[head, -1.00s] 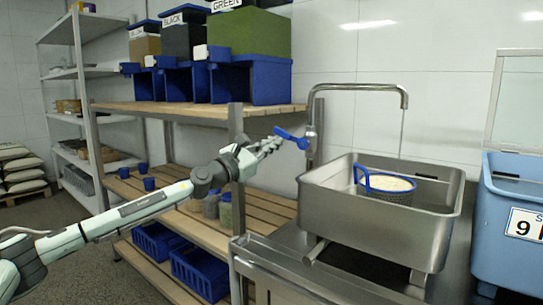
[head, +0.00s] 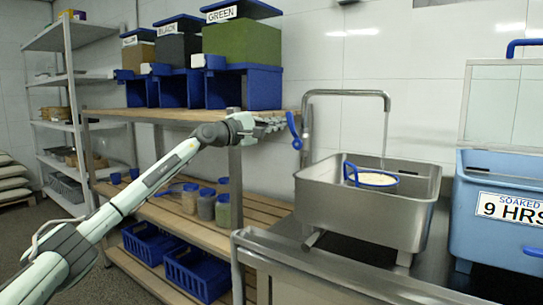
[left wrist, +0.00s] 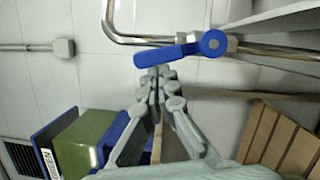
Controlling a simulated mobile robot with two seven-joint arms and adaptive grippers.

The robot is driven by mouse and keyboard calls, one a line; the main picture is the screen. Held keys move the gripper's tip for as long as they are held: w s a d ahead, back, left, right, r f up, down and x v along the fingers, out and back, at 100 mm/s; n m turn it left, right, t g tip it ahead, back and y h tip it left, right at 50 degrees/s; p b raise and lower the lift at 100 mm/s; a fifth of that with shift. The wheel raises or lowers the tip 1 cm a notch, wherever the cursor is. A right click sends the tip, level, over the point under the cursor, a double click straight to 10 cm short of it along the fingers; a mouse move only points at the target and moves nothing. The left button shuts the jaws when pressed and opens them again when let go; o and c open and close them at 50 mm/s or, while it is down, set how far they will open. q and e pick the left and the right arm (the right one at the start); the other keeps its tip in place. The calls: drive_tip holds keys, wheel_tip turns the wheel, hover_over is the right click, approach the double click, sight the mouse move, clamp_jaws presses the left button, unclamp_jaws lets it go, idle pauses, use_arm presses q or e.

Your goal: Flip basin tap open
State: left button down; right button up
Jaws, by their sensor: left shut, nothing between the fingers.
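The basin tap's blue lever (head: 292,126) sits on the steel tap pipe (head: 345,93). In the head view it points steeply up from its pivot; in the left wrist view the lever (left wrist: 165,54) extends left from its round blue hub. My left gripper (head: 281,123) is shut and empty, its fingertips close to the lever's free end. In the left wrist view the fingertips (left wrist: 156,73) lie just below the lever; I cannot tell whether they touch. A thin vertical line, seemingly water, runs from the spout into the steel basin (head: 345,208). My right gripper is out of view.
A blue-rimmed strainer (head: 372,178) with pale contents sits in the basin. A wooden-shelved rack (head: 170,115) with labelled bins (head: 243,50) and several jars (head: 206,205) stands left. A blue tub (head: 500,200) labelled "9 HRS" stands right.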

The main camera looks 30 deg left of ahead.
use_arm(q)
drive_tip(key=m, duration=0.1)
drive_tip(key=d+r+m, duration=0.1)
drive_tip(key=shift+s+d+m+g, duration=0.1)
drive_tip(key=shift+d+m+g, duration=0.2)
drive_tip(key=shift+m, duration=0.1)
drive_tip(key=shift+d+p, duration=0.1)
drive_tip(key=shift+p, duration=0.2)
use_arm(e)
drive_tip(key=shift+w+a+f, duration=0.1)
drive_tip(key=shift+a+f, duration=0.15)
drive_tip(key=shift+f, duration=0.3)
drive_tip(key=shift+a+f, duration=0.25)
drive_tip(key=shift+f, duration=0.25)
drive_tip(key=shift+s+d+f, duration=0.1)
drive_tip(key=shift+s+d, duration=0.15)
